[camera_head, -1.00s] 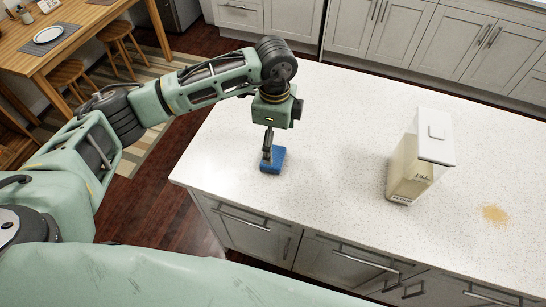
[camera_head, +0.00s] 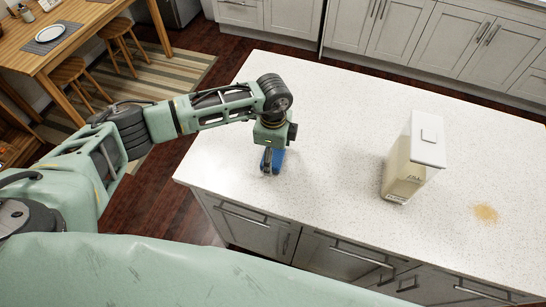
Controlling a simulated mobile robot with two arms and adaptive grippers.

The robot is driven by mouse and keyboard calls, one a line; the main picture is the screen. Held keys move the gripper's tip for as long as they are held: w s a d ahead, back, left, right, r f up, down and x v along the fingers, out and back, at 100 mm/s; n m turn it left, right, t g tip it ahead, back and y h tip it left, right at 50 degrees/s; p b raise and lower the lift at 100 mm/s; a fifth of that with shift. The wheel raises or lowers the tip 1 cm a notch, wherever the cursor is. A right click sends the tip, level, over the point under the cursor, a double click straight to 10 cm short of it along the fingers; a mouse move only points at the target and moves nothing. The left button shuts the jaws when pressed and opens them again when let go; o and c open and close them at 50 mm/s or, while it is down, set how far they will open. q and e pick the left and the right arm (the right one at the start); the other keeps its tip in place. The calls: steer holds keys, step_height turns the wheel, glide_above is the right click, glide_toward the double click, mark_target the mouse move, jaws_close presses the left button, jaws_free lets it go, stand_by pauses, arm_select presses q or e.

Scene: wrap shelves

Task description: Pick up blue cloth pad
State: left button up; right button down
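The blue cloth pad (camera_head: 278,161) lies on the white speckled counter near its left front edge. My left gripper (camera_head: 267,167) points straight down at the pad, with its fingers low over the pad's left part. The wrist and fingers hide some of the pad. The fingers are too small and too covered to show whether they are open or closed on it. My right gripper is not in view.
A cream container with a white lid (camera_head: 413,160) stands upright on the counter to the right. A patch of tan powder (camera_head: 486,213) lies farther right. The counter (camera_head: 340,120) between pad and container is clear. A wooden table (camera_head: 75,30) stands at the back left.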

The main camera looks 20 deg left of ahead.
mark_target(278, 157)
arm_select(q)
steer(key=c, duration=0.7)
steer(key=shift+r+b, duration=0.35)
steer(key=shift+r, duration=0.15)
steer(key=r+b, duration=0.1)
steer(key=d+r+b, duration=0.1)
steer(key=r, duration=0.1)
steer(key=shift+d+r, duration=0.2)
steer(key=d+r+b, duration=0.1)
steer(key=d+r, duration=0.1)
steer(key=d, duration=0.1)
steer(key=d+r+b, duration=0.2)
steer(key=d, duration=0.2)
steer(key=d+r+b, duration=0.1)
steer(key=d+r, duration=0.1)
steer(key=d, duration=0.1)
steer(key=shift+d+r+b, duration=0.15)
steer(key=shift+r+b, duration=0.15)
steer(key=shift+r, duration=0.05)
